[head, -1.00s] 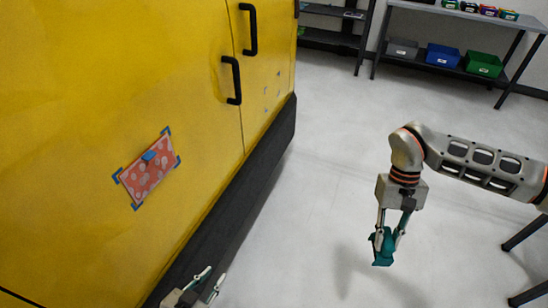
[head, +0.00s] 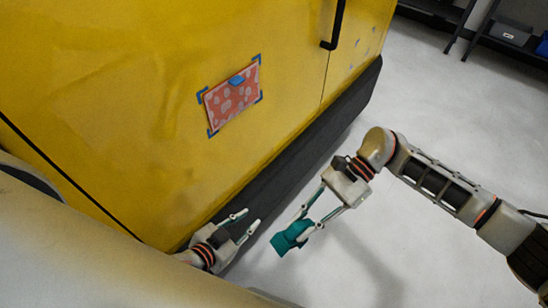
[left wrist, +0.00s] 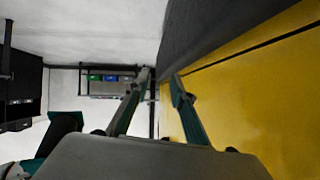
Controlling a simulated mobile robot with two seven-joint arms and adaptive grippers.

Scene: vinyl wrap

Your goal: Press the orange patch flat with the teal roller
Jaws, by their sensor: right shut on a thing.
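The orange patch (head: 232,99), spotted with pale marks, is on the yellow panel between blue corner marks, with a blue tab (head: 237,81) at its upper edge. Whether it lies fully flat I cannot tell. My right gripper (head: 305,221) is shut on the teal roller (head: 291,237), held in the air below and right of the patch, apart from the panel. My left gripper (head: 250,222) is open and empty, low beside the dark lower edge of the panel. Its spread fingers also show in the left wrist view (left wrist: 160,90).
The yellow vehicle side (head: 130,90) fills the left, with a black handle (head: 334,28) and a dark sill (head: 320,130) below. Grey floor (head: 440,130) is clear on the right. A shelf with bins (head: 510,33) stands at the far right.

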